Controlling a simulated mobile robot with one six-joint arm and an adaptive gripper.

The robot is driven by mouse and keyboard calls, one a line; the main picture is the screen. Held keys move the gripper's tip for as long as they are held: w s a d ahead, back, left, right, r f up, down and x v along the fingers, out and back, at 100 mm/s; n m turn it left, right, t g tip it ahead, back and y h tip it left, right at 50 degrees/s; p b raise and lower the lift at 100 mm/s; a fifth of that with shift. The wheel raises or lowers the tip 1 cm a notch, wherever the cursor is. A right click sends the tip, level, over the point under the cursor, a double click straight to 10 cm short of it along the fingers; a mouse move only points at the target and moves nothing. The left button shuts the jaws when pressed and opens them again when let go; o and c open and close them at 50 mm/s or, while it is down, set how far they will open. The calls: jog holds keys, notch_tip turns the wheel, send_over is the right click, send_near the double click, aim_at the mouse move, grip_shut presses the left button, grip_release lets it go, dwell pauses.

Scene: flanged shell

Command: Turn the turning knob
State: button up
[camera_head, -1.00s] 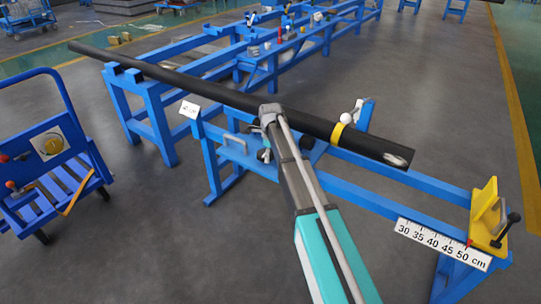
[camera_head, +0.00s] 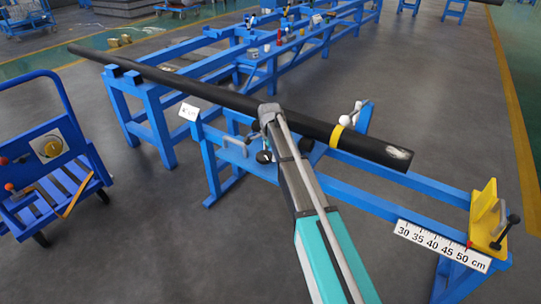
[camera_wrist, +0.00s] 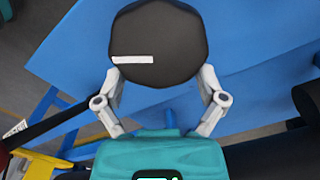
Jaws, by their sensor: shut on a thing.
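The turning knob (camera_wrist: 160,25) is a dark, round-sided disc with a white bar mark. In the wrist view it fills the top middle, with the mark near its lower left edge. My gripper (camera_wrist: 160,73) is shut on the knob, one light grey finger on each side.
A yellow stop (camera_head: 484,211) and a centimetre scale (camera_head: 441,244) sit at the frame's right end. A blue trolley (camera_head: 49,147) stands at the left. Grey floor is open between trolley and frame.

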jog(key=n, duration=0.3)
jog(key=shift+w+a+n, duration=0.15)
jog(key=shift+a+n, duration=0.15)
jog(key=shift+a, duration=0.05)
jog(key=shift+a+n, duration=0.1)
jog(key=shift+n, duration=1)
jog(key=o, duration=0.8)
jog(key=shift+f, duration=0.1)
jog(key=shift+w, duration=0.1)
